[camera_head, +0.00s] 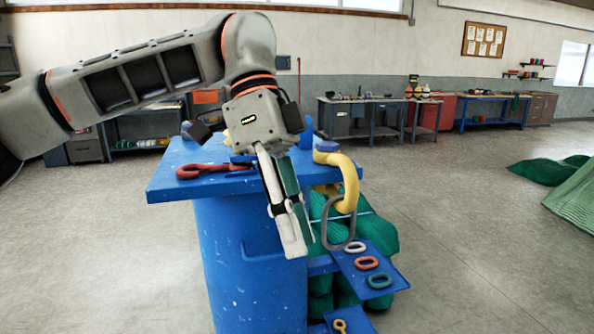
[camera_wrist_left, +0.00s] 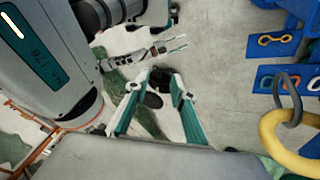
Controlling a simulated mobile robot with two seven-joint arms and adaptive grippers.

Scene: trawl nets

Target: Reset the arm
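My left gripper (camera_head: 298,240) hangs fingers-down in front of the blue stand (camera_head: 250,260), with its arm raised from the left. In the left wrist view its two fingers (camera_wrist_left: 157,92) are apart with nothing between them, so it is open and empty. It is left of the yellow hook (camera_head: 348,180) and the grey ring (camera_head: 338,222) hanging from it, and appears apart from both. My right gripper (camera_wrist_left: 178,43) shows only in the left wrist view, small, with its two fingers slightly apart and nothing seen between them.
A red shackle (camera_head: 205,170) lies on the stand's top. Blue plates at lower right carry white, red and green links (camera_head: 379,280) and a yellow one (camera_head: 340,326). Green netting (camera_head: 385,235) bulges behind.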

